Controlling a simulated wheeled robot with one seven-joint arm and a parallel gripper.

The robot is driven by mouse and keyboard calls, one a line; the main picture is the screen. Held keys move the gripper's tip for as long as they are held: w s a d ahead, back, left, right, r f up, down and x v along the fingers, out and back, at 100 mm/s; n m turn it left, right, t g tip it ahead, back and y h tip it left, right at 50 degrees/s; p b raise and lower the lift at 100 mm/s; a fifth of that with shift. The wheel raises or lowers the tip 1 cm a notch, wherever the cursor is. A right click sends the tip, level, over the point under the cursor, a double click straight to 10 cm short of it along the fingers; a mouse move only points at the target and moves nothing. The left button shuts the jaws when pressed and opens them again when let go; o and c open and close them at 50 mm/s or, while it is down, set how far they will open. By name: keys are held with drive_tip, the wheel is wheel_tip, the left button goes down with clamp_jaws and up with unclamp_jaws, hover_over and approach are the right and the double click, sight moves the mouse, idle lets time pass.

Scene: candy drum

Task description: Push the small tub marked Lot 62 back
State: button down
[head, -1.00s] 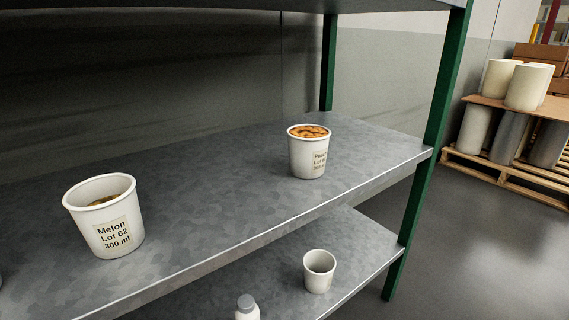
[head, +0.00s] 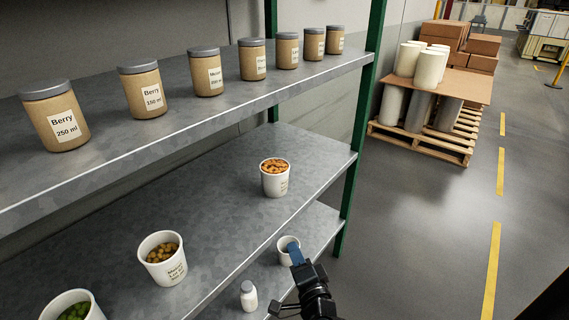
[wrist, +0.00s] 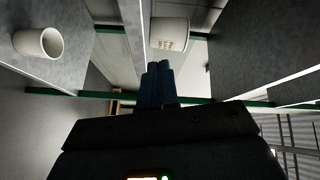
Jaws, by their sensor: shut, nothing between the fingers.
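The tub marked Melon Lot 62 (head: 162,258) is a white tub with brownish candy, upright on the middle shelf near its front edge. Its label faces out and is only partly readable now. My gripper (head: 296,254) has blue fingers, is shut and empty, and is out in front of the shelves at the right. It stands right of the Lot 62 tub and apart from it. In the wrist view, my fingers (wrist: 160,72) point toward a white labelled tub (wrist: 169,34); I cannot tell which tub that is.
A white tub with orange candy (head: 275,180) stands further right on the middle shelf, and one with green candy (head: 72,307) at lower left. An empty cup (head: 284,244) and a white bottle (head: 248,297) are on the lower shelf. Brown jars (head: 209,76) line the shelf above.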

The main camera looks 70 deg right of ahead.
drive_tip(key=w+d+r+m+g+h+p, duration=0.25)
drive_tip(key=d+r+m+p, duration=0.2)
drive_tip(key=d, duration=0.35)
approach(283, 178)
drive_tip(key=shift+m+g, duration=0.25)
drive_tip(key=shift+m, duration=0.2)
drive_tip(key=d, duration=0.3)
drive_tip(key=d+b, duration=0.1)
drive_tip(key=shift+s+d+r, duration=0.2)
drive_tip(key=shift+s+d, duration=0.05)
drive_tip(key=shift+d, duration=0.05)
drive_tip(key=shift+w+d+r+y+p, duration=0.1)
drive_tip(key=shift+w+y+p, duration=0.1)
drive_tip(key=shift+w, duration=0.35)
drive_tip(key=shift+w+d+y+p, duration=0.1)
drive_tip(key=shift+w+p, duration=0.1)
drive_tip(key=shift+w, duration=0.4)
drive_tip(key=shift+w+d, duration=0.15)
drive_tip(key=shift+w, duration=0.6)
